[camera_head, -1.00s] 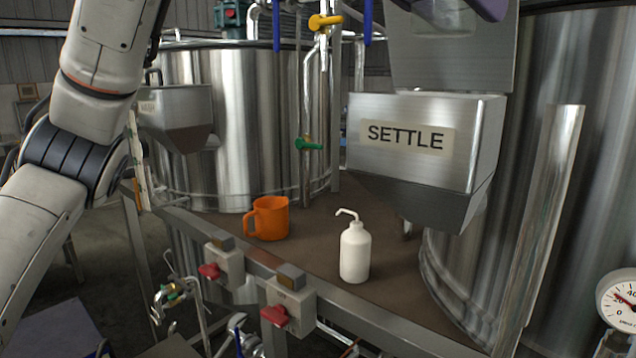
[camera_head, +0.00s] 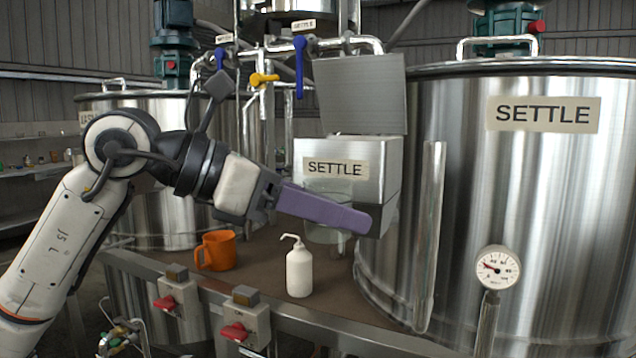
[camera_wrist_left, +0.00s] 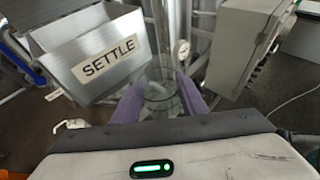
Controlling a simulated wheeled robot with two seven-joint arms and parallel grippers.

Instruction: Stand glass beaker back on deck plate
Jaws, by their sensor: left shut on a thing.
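My left gripper (camera_head: 345,213) reaches in from the left, with purple fingers in front of the SETTLE hopper. It is shut on a clear glass beaker (camera_head: 326,235), which is partly hidden behind the near finger. In the left wrist view the beaker (camera_wrist_left: 160,92) stands between the two purple fingers. The beaker looks roughly upright; whether its base touches anything is hard to tell. The brown deck plate (camera_head: 262,262) lies below, between the steel tanks. My right gripper is not in view.
A white wash bottle (camera_head: 299,270) and an orange jug (camera_head: 215,251) stand on the deck plate. The SETTLE hopper (camera_head: 345,155) is close behind the beaker, and the large SETTLE tank (camera_head: 510,200) is to the right. Red-handled switches (camera_head: 235,331) line the front rail.

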